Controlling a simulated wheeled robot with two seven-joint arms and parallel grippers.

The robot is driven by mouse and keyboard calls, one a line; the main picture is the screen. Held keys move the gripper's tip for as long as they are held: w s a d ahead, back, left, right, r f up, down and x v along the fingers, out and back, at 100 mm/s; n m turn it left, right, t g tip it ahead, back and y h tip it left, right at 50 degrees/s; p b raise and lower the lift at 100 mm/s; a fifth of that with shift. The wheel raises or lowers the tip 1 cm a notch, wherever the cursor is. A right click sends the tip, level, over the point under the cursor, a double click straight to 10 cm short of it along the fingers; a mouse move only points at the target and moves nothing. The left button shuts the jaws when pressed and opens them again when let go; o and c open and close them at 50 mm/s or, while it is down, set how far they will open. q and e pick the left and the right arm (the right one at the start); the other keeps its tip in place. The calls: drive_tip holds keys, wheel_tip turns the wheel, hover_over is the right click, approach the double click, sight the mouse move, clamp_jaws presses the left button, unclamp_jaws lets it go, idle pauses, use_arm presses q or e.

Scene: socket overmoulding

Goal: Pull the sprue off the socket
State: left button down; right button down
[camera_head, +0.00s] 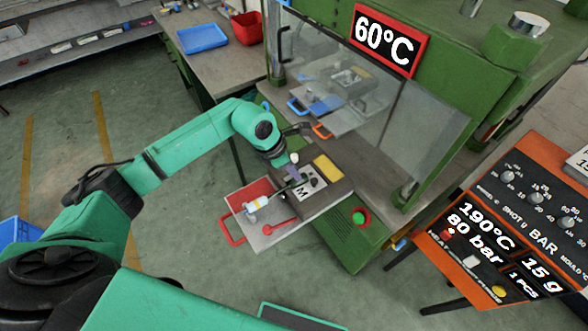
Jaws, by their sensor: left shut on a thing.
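My left gripper (293,170) reaches down from the left over the right part of a grey work plate. A small white knob shows at the gripper. My right gripper is not in view.
The plate has a red pad (252,190), a red handle (232,230) and a yellow block (327,168). A green machine with a clear guard (350,85) stands behind. A control panel (500,240) is at right. Blue (202,37) and red (247,28) trays sit on a bench.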

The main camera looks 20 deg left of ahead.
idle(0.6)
use_arm(q)
drive_tip(key=shift+r, duration=0.2)
drive_tip(key=shift+s+r+p, duration=0.1)
drive_tip(key=shift+r+p, duration=1.8)
drive_tip(key=shift+r, duration=1)
